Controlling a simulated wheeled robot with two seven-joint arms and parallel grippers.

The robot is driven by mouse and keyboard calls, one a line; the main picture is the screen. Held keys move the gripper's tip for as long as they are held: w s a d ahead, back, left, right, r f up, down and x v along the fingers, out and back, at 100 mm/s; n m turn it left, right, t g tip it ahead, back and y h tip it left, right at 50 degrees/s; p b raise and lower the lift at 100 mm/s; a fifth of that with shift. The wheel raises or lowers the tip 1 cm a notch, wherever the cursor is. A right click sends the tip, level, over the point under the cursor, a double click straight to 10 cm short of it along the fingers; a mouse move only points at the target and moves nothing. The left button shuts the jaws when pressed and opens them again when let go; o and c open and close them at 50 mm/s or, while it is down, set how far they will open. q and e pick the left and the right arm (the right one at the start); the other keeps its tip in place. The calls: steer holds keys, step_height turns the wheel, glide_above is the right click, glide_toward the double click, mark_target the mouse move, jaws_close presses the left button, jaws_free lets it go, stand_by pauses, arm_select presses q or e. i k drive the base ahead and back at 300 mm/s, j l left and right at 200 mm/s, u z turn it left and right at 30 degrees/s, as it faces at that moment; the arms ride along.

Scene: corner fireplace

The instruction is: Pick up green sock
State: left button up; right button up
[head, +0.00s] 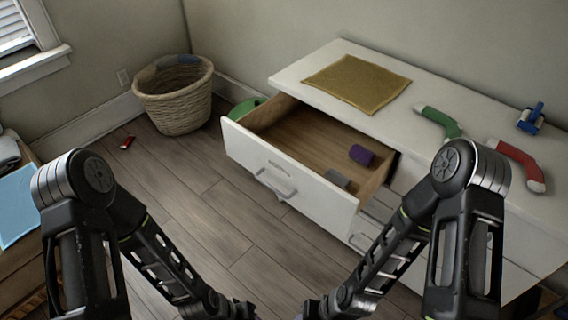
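The green sock (440,121) lies on the white top of the dresser (458,97), right of the yellow cloth. It is bent, with a pale end at the left. My gripper fingers are cut off by that edge, so I see neither gripper's opening. Nothing touches the sock.
The dresser's top drawer (293,176) is open, holding a purple roll (361,154) and grey item (337,179). A red sock (518,164), blue object (531,118) and yellow cloth (357,83) lie on top. A wicker basket (175,97) and small red object (127,142) are on the floor.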

mark_target(453, 129)
steer(key=k+l+u, duration=0.2)
steer(key=l, duration=0.2)
steer(key=l+u, duration=0.2)
steer(key=l, duration=0.25)
steer(key=k+l+u, duration=0.2)
steer(key=l, duration=0.15)
steer(key=k+l+u, duration=0.2)
steer(key=l, duration=0.15)
steer(key=k+l+u, duration=0.2)
steer(key=l, duration=0.15)
steer(key=i+l, duration=0.05)
steer(key=i, duration=0.05)
